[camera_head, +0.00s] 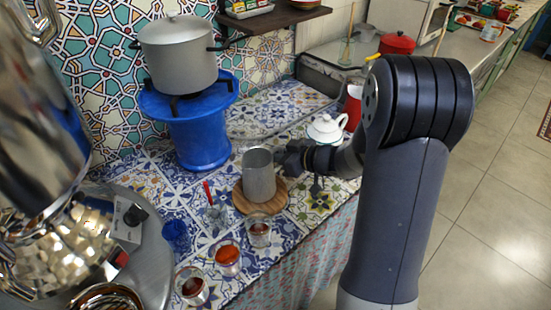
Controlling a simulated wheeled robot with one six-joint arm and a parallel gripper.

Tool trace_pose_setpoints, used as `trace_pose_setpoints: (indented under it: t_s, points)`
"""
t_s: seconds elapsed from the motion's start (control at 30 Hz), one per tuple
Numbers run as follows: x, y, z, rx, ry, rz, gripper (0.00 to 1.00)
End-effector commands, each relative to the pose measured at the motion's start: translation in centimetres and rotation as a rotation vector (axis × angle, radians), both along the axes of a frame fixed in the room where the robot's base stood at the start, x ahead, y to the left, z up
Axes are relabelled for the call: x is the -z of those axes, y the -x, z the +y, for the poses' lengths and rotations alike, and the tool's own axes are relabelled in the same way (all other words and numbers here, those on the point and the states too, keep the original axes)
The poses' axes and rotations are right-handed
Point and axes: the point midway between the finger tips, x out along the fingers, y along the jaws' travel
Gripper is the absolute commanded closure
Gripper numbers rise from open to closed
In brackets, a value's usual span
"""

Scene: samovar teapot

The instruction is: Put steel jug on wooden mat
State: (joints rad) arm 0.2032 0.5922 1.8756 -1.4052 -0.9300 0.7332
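The steel jug (259,176) is a plain grey metal cylinder and looks upright. It stands on or just above the round wooden mat (243,204); from this view I cannot tell whether its base touches. The mat lies on the patterned tile counter, its rim showing around the jug's base. My gripper (288,158) is at the jug's upper right side, dark and small in view. Its fingers are partly hidden, and I cannot tell whether they are closed on the jug or its handle.
Several glasses, some with red contents (228,257), stand in front of the mat. A blue stand (200,135) with a large pot (178,55) is behind left. A white teapot (326,130) sits behind my gripper. A shiny samovar (45,150) fills the left.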

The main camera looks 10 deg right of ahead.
Motion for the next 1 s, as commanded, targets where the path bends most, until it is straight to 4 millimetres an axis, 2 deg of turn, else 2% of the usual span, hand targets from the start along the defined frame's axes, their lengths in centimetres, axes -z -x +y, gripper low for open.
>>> trace_pose_setpoints:
  t_s: [0.03, 0.4, 0.43, 0.67, 1.0]
  points:
    - [0.59, -0.03, 0.00, 0.001, -0.003, 0.001, 1.00]
    - [0.86, -0.03, 0.01, 0.000, -0.002, -0.002, 1.00]
    - [0.88, -0.01, 0.00, 0.000, 0.000, -0.001, 0.87]
    - [0.84, -0.02, 0.01, 0.000, 0.000, -0.001, 0.68]
    - [0.36, 0.05, -0.13, 0.001, -0.001, -0.002, 0.67]
